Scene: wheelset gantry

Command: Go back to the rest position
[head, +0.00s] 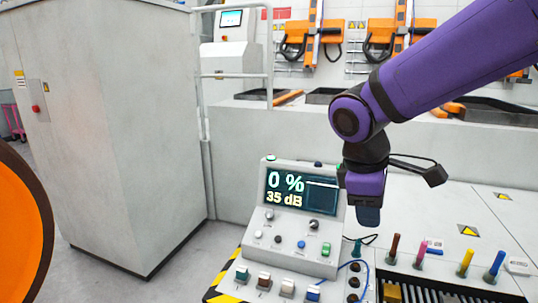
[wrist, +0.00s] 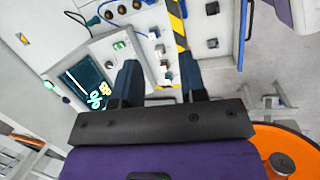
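My purple arm comes in from the upper right of the head view. My gripper (head: 369,215) points down beside the right edge of the control box, above the bench. In the wrist view its two dark fingers (wrist: 160,66) stand apart with nothing between them, and the bench panel shows through the gap. The control box (head: 257,230) has a screen (head: 300,192) reading "0 %" and "35 dB", with knobs and buttons below. The same screen shows in the wrist view (wrist: 84,86), left of the fingers. I cannot tell the exact height of the fingers above the bench.
A tall grey cabinet (head: 105,130) stands at the left, with an orange round part (head: 20,235) in front of it. Colored pegs (head: 463,262) stand on the bench at the right. A blue cable (head: 366,275) lies beside the box. Orange equipment (head: 310,35) hangs behind.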

